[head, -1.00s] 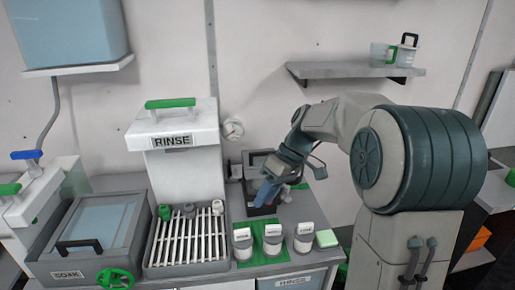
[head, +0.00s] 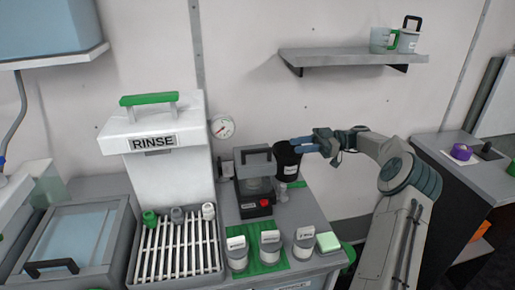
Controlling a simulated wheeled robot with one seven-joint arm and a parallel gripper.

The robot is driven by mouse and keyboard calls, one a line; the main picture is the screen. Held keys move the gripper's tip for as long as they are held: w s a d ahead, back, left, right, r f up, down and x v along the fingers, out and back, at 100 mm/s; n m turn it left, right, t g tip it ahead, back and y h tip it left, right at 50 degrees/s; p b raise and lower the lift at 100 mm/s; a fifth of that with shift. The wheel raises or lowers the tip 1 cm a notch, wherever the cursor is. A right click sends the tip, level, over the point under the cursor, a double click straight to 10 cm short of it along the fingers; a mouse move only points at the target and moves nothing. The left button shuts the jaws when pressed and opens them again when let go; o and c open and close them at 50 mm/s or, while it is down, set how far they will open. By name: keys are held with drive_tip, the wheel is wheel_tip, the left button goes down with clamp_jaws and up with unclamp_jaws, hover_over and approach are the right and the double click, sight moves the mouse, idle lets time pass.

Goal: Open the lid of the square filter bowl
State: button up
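A square grey unit (head: 256,182) stands on the counter right of the rinse tank. It has a grey lid with a dark handle (head: 257,156), a clear middle and a dark base with a red knob. The lid looks closed; I take this for the square filter bowl, though no label is readable. My gripper (head: 301,146) is right of it and higher, its blue fingers pointing left at the rim of a black round container (head: 287,161). I cannot tell whether the fingers touch or grip that container, or how far apart they are.
The white rinse tank (head: 158,150) and a slatted rack (head: 178,247) stand at left. Several labelled jars (head: 270,246) and a green-white block (head: 328,242) line the counter's front. A gauge (head: 222,127) and a shelf (head: 345,56) with cups are on the wall.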

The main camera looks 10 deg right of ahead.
sight(258, 149)
drive_tip(key=a+p, duration=0.3)
drive_tip(key=a, duration=1)
drive_tip(key=shift+a, duration=0.4)
clamp_jaws()
